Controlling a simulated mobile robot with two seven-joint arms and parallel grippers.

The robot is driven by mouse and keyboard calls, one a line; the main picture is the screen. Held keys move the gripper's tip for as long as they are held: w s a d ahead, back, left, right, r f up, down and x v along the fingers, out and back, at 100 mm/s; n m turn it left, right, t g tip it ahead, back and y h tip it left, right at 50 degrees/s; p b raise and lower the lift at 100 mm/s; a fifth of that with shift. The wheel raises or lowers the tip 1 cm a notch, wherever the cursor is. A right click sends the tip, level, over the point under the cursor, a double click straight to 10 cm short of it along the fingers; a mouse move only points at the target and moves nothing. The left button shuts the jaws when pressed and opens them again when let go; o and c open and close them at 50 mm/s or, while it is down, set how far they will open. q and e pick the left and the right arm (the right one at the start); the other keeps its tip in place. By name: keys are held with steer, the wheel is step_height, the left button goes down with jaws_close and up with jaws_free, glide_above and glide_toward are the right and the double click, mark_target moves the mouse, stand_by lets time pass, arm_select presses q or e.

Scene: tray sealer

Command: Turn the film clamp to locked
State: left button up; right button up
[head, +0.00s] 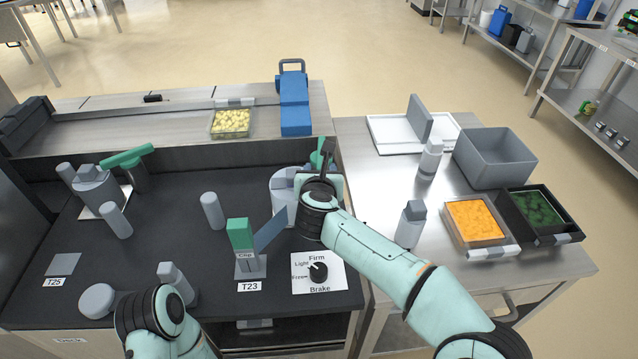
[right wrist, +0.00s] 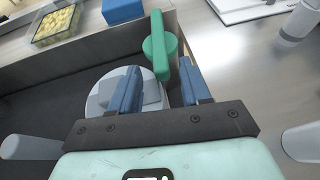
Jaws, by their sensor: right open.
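A green lever (head: 322,150) stands at the right end of the dark deck. It also shows in the right wrist view (right wrist: 160,50), running up just beyond the fingertips. It is probably the film clamp; no label on it can be read. A grey round body (head: 282,190) is beside it, and shows in the wrist view behind the left finger (right wrist: 99,98). My right gripper (right wrist: 160,88) is open above the deck, its blue fingers apart with nothing seen held.
A green-topped block marked Clip (head: 240,235) and a brake dial (head: 318,271) lie nearer. Grey posts (head: 212,211) stand on the deck. A white bottle (head: 431,160) and grey bin (head: 495,160) occupy the right table.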

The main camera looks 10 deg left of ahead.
steer(key=v, duration=0.9)
steer(key=shift+p, duration=0.3)
steer(key=shift+f, duration=0.15)
